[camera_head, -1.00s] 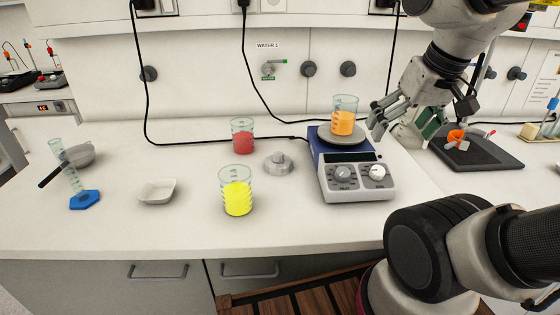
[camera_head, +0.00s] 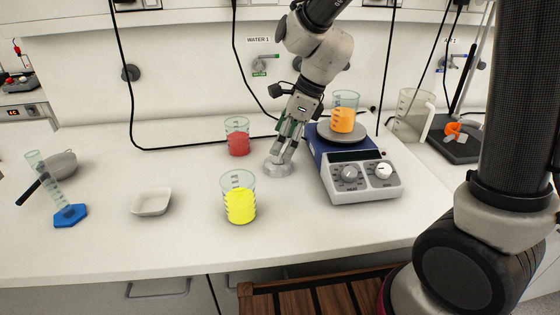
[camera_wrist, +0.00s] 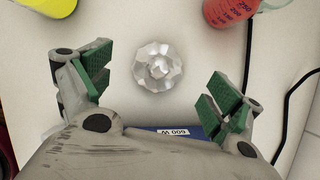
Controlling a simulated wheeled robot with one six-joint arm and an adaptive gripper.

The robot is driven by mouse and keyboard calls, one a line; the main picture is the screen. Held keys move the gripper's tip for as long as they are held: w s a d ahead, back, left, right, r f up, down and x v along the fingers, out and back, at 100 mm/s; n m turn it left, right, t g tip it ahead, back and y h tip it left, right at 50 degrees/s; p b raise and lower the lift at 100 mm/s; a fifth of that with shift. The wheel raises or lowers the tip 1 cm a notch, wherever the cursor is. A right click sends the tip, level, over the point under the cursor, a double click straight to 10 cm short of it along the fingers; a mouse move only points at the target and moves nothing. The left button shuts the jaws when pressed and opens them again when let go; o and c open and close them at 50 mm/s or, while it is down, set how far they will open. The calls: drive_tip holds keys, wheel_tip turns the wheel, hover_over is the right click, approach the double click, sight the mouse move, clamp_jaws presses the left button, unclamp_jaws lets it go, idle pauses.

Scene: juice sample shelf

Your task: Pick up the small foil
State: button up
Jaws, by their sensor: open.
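The small foil (camera_head: 277,166) is a silver, crumpled, faceted piece with a raised knob in its middle. It lies on the white counter left of the hot plate. In the wrist view the foil (camera_wrist: 158,67) sits ahead of and between my open fingers, with nothing touching it. My gripper (camera_head: 284,150) points down just above the foil in the head view and partly hides its upper right side. In the wrist view my gripper (camera_wrist: 160,92) shows two green-padded fingers spread wide and empty.
A red-filled beaker (camera_head: 237,138) stands behind left of the foil, a yellow-filled beaker (camera_head: 239,199) in front left. The hot plate (camera_head: 362,180) with an orange-filled beaker (camera_head: 344,113) is close on the right. A white dish (camera_head: 151,202) lies further left, with clear counter around it.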

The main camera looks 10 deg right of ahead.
sight(278, 161)
drive_tip(key=x, duration=0.5)
drive_tip(key=shift+d+f, duration=0.1)
drive_tip(key=shift+d, duration=0.15)
drive_tip(key=c, duration=0.9)
